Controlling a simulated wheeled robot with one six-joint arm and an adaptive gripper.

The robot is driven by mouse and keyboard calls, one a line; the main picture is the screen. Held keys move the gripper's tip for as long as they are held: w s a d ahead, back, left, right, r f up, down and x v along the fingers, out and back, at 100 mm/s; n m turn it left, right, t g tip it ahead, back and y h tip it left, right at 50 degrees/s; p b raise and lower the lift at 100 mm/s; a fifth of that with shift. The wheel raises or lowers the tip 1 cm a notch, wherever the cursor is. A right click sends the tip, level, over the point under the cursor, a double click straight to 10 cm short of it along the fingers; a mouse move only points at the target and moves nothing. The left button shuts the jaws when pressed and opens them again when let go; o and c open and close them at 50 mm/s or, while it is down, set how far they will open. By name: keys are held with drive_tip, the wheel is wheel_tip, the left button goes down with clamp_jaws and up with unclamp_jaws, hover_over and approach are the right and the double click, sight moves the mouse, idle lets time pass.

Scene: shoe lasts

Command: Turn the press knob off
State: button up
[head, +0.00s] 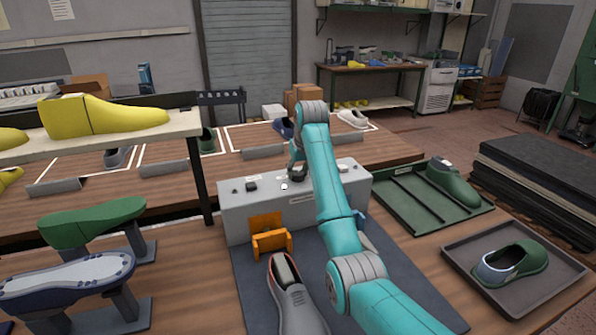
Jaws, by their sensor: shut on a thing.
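The press (257,212) is a grey box on the table in the middle of the head view. My gripper (295,172) is over the top of the press, partly covered by my teal arm. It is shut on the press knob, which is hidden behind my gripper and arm.
A grey shoe (290,297) stands on the dark mat before the press. Green and grey trays with shoes (453,183) (511,263) lie to the right. At left are a shelf with a yellow last (104,116) and stands with green and blue lasts.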

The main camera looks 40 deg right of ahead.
drive_tip(key=n+y, duration=0.1)
drive_tip(key=n, duration=0.3)
drive_tip(key=shift+d+y, duration=0.1)
drive_tip(key=shift+y, duration=0.3)
drive_tip(key=n, duration=0.2)
drive_tip(key=n+y, duration=0.1)
drive_tip(key=n, duration=0.1)
drive_tip(key=shift+n+g+y, duration=0.3)
drive_tip(key=n+g+y, duration=0.1)
drive_tip(key=n, duration=0.5)
drive_tip(key=n+g+y, duration=0.1)
drive_tip(key=n, duration=0.1)
drive_tip(key=shift+n+g, duration=0.3)
drive_tip(key=shift+f+n, duration=0.1)
drive_tip(key=shift+n, duration=0.2)
drive_tip(key=o, duration=1.1)
drive_tip(key=shift+o, duration=0.2)
